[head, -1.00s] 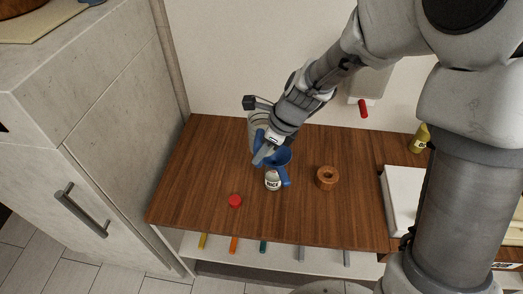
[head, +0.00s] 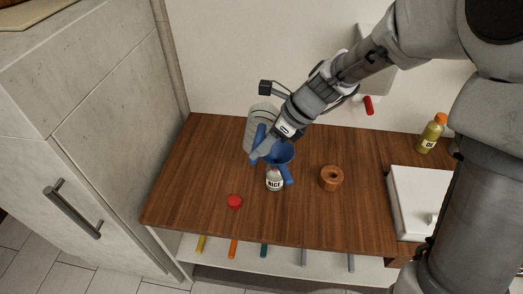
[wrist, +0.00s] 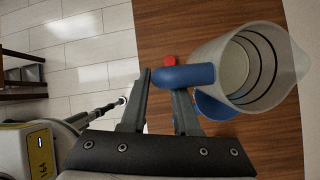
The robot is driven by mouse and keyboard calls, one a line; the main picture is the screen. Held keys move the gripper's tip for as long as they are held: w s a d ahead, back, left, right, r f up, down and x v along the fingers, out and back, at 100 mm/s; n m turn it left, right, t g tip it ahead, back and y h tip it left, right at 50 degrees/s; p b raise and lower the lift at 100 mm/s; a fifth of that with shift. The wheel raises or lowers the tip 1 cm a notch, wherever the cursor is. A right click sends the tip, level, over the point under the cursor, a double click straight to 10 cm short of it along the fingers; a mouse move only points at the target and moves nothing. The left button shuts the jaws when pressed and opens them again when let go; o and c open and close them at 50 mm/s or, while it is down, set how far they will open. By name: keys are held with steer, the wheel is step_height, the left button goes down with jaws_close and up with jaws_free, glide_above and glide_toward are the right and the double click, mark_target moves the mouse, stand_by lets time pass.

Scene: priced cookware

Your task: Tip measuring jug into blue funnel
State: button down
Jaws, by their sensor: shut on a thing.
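The clear measuring jug (head: 261,117) has a blue handle (wrist: 187,76). My gripper (head: 262,152) is shut on that handle and holds the jug above the table. In the wrist view the jug's open mouth (wrist: 259,68) faces the camera with dark rings on its wall; I cannot tell what is inside or its exact tilt. The blue funnel (head: 283,155) sits on the white-labelled RICE jar (head: 275,182), just right of and below my gripper. In the wrist view the funnel (wrist: 213,108) is mostly hidden beneath the jug and handle.
A red lid (head: 235,201) lies left in front of the jar. A wooden ring-shaped piece (head: 331,178) stands to its right. A white box (head: 410,190) and an oil bottle (head: 432,134) are farther right. The table (head: 185,190) is clear at left.

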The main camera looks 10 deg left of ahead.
steer(key=shift+a+f+g+y+b, duration=0.15)
steer(key=shift+g+y+b, duration=0.15)
steer(key=shift+y+b, duration=0.4)
steer(key=shift+d+f+g+y+b, duration=0.15)
steer(key=shift+g+y+b, duration=0.2)
steer(key=shift+b, duration=0.65)
steer(key=y+b, duration=0.1)
steer(key=g+y+b, duration=0.1)
steer(key=b, duration=0.1)
steer(key=m+y+b, duration=0.1)
steer(key=shift+w+d+r+g+y, duration=0.1)
steer(key=shift+r+g+y, duration=0.15)
steer(key=shift+w+d+r+g+y+b, duration=0.1)
steer(key=shift+d+g+y+b, duration=0.1)
steer(key=shift+y, duration=0.2)
steer(key=shift+d+r+g+y+b, duration=0.1)
steer(key=shift+g+y, duration=0.1)
steer(key=shift+y, duration=0.2)
steer(key=shift+f+y+p, duration=0.1)
steer(key=shift+y+p, duration=0.2)
steer(key=shift+w+p, duration=0.1)
steer(key=shift+p, duration=0.25)
steer(key=shift+d+m+g+y, duration=0.15)
steer(key=shift+m+g+y, duration=0.15)
